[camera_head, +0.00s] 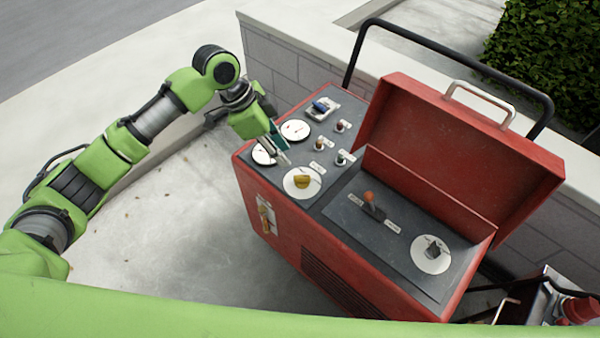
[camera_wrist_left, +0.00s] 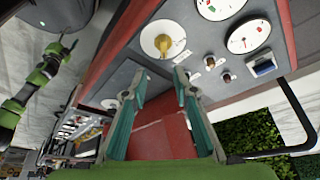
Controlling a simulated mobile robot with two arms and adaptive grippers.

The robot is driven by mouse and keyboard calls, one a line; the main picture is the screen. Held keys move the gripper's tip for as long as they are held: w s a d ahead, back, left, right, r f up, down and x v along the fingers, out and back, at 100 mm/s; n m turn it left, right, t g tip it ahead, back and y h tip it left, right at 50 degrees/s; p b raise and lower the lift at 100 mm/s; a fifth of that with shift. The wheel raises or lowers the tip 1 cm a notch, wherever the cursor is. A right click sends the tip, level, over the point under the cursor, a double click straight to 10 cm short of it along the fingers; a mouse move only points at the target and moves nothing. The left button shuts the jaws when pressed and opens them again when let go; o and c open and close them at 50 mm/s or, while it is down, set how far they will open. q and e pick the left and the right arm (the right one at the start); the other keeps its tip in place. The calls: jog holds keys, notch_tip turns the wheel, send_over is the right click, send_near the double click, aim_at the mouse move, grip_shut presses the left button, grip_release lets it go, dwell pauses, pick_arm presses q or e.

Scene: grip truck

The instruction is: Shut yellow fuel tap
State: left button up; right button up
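A yellow knob (camera_head: 302,181) sits on a round white plate on the top panel of a red machine (camera_head: 310,240). It also shows in the left wrist view (camera_wrist_left: 175,47). A yellowish lever-like part (camera_head: 266,216) is on a pale plate on the machine's near side; I cannot tell which of the two is the fuel tap. My left gripper (camera_head: 284,156) is above the panel, just behind the yellow knob. In the left wrist view its teal fingers (camera_wrist_left: 160,75) are apart with nothing between them, and the knob lies beyond the fingertips.
The panel has round gauges (camera_head: 295,130), small knobs and a blue switch (camera_head: 320,106). The red lid (camera_head: 460,145) stands open over an orange-tipped lever (camera_head: 369,197) and a black knob (camera_head: 433,251). A black bar and a block wall stand behind. A green arm shows small in the left wrist view.

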aim_at(302, 176)
pick_arm(q)
jog(key=x, duration=1.2)
jog(key=shift+w+a+p, duration=0.15)
jog(key=shift+w+p, duration=0.15)
jog(key=shift+w, duration=0.05)
grip_shut()
